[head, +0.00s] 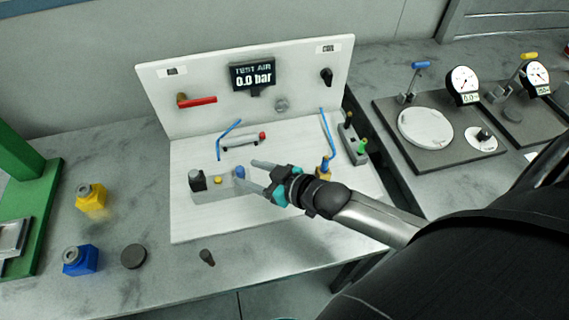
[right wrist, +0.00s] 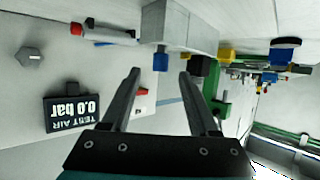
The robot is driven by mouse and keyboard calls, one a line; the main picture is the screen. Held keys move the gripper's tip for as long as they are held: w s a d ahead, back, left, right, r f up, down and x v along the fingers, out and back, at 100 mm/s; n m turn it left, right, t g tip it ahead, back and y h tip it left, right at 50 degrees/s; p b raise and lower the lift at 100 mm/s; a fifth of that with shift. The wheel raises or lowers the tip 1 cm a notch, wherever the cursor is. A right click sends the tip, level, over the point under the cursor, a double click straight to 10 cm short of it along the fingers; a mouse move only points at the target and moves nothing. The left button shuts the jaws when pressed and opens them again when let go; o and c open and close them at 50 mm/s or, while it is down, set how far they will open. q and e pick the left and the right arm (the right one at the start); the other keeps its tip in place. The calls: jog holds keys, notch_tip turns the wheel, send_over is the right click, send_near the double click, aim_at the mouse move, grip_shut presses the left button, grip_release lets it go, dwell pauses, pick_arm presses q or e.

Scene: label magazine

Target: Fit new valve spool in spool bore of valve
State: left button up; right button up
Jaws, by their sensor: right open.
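The valve (head: 228,184) is a grey block on the white board, with a black part (head: 197,180) at its left end, a yellow button on top and a blue cap (head: 240,172) at its right end. My right gripper (head: 251,174) is open and empty, its fingertips beside the blue cap. In the right wrist view the grey block (right wrist: 180,25) is at the top, and the blue cap (right wrist: 161,62) shows between the spread fingers, apparently beyond the tips. No spool bore is visible. I cannot pick out the new spool with certainty. My left gripper is out of view.
A grey holder (head: 353,146) with black and green upright pieces stands right of the board. A red-ended cylinder (head: 243,141) and blue tubes lie behind the valve. A small dark piece (head: 207,257) and a round dark disc (head: 133,257) lie on the front bench.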

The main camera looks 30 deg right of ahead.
jog(key=p+v, duration=0.1)
jog(key=v, duration=1)
dwell(0.5)
